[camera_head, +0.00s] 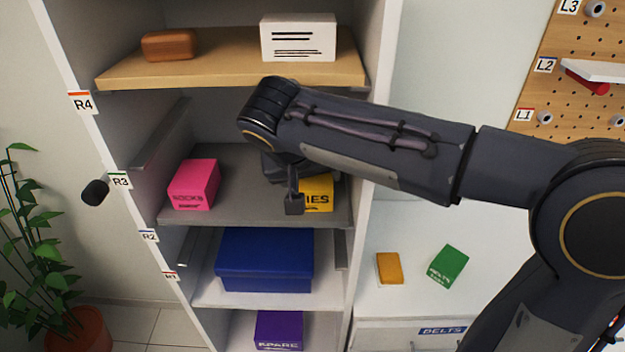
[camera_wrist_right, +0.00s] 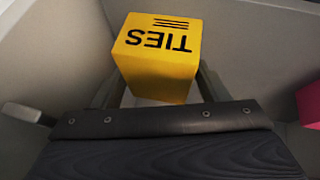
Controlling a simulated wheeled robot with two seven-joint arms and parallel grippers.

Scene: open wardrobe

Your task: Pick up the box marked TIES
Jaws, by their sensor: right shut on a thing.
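The yellow TIES box (camera_head: 318,196) stands on the grey shelf at R3, its left part hidden behind my right gripper (camera_head: 294,204). In the right wrist view the TIES box (camera_wrist_right: 158,55) sits between the two fingers of my right gripper (camera_wrist_right: 155,92), which is shut on its sides. Its lettering appears upside down there. I cannot tell whether the box is resting on the shelf or slightly lifted. My left gripper is not in view.
A pink SOCKS box (camera_head: 194,184) stands to the left on the same shelf. A wooden shelf (camera_head: 230,72) above holds a brown item (camera_head: 169,45) and a white box (camera_head: 298,37). Below are a blue box (camera_head: 264,260) and a purple SPARE box (camera_head: 279,330). Wardrobe walls flank the shelf.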

